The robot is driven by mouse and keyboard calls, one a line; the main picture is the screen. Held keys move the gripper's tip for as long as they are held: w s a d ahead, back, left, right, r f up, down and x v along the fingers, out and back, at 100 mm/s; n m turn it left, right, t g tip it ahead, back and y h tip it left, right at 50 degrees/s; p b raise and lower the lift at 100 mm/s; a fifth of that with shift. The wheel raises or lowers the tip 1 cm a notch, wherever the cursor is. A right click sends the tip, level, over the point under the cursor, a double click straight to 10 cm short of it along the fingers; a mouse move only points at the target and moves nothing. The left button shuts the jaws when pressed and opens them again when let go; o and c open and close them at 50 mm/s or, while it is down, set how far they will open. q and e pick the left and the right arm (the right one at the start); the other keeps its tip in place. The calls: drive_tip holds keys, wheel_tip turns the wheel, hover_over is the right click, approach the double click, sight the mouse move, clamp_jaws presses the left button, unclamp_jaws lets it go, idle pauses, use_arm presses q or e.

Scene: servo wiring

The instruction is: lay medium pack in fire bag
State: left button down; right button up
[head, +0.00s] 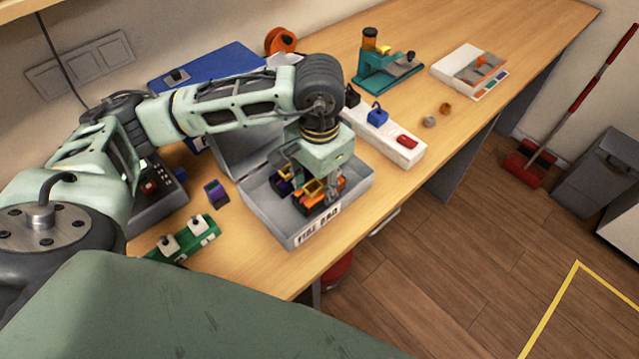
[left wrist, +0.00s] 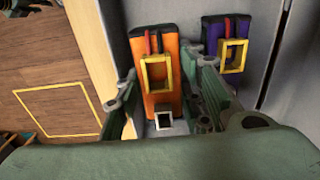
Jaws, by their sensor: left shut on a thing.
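The fire bag (head: 352,206) is an open grey case with a "FIRE BAG" label on its front wall, on the table below my left arm. My left gripper (head: 318,188) points down into it and is shut on an orange pack (head: 303,203) with a yellow handle. In the left wrist view the orange pack (left wrist: 167,48) sits between the two fingers. A purple pack (head: 284,187) with a yellow handle is in the bag beside it, also in the left wrist view (left wrist: 212,38). Whether the orange pack touches the bag's floor is hidden. My right gripper is not in view.
A small purple block (head: 216,193) and a green board (head: 186,241) lie left of the bag. A white power strip (head: 372,140) with a blue plug stands behind right. A teal press (head: 385,77) and white tray (head: 453,72) are farther back. The table's front edge is close.

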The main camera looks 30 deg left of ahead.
use_arm(q)
drive_tip(key=shift+f, duration=0.2)
drive_tip(key=c, duration=1.5)
unclamp_jaws()
drive_tip(key=shift+o, duration=0.2)
drive_tip(key=shift+r, duration=0.1)
